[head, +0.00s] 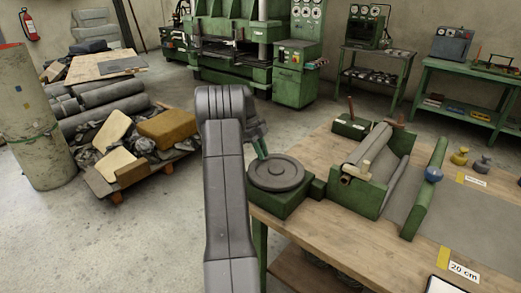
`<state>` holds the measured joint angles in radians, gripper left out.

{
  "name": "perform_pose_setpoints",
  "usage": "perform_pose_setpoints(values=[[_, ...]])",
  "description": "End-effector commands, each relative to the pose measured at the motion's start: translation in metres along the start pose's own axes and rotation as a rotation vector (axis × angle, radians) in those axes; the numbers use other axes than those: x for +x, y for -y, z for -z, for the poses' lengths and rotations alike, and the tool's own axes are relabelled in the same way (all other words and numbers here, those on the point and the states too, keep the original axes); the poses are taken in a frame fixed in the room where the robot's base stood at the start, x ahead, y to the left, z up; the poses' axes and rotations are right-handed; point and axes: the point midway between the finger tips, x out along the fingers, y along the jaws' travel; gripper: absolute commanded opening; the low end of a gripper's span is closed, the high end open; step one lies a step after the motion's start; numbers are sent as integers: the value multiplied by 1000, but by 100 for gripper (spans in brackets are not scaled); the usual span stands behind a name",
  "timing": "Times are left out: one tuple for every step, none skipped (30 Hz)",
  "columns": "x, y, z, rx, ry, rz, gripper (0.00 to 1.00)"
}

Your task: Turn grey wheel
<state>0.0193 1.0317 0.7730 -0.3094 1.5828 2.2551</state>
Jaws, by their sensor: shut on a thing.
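The grey wheel (276,173) lies flat on a green base (283,203) at the table's left corner. My gripper (261,148) is at the wheel's far left rim, partly hidden behind my own arm. It is shut on the wheel there. A narrow teal-green part shows between my gripper and the rim; I cannot tell whether it is a fingertip or a handle. The exact contact is too small to make out.
A green roller frame (365,190) stands on the wooden table (325,235) right of the wheel. A green bar with a blue knob (433,174) is further right. A loaded pallet (125,187) stands on the floor at left. Floor between pallet and table is clear.

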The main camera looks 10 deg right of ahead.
Motion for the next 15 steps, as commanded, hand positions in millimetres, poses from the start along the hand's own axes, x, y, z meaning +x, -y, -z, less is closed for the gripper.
perform_pose_setpoints(values=[[-1,2,2,1,0,2,0],[-1,3,2,0,0,2,0],[0,4,3,0,0,2,0],[0,5,3,0,0,2,0],[0,5,4,0,0,3,0],[0,6,4,0,0,3,0],[0,6,5,0,0,3,0],[1,7,5,0,0,3,0],[1,7,5,0,0,3,0],[1,8,6,0,0,3,0],[1,8,6,0,0,3,0],[1,8,6,0,0,3,0],[1,8,6,0,0,3,0],[1,9,6,0,0,4,0],[1,9,7,0,0,4,0]])
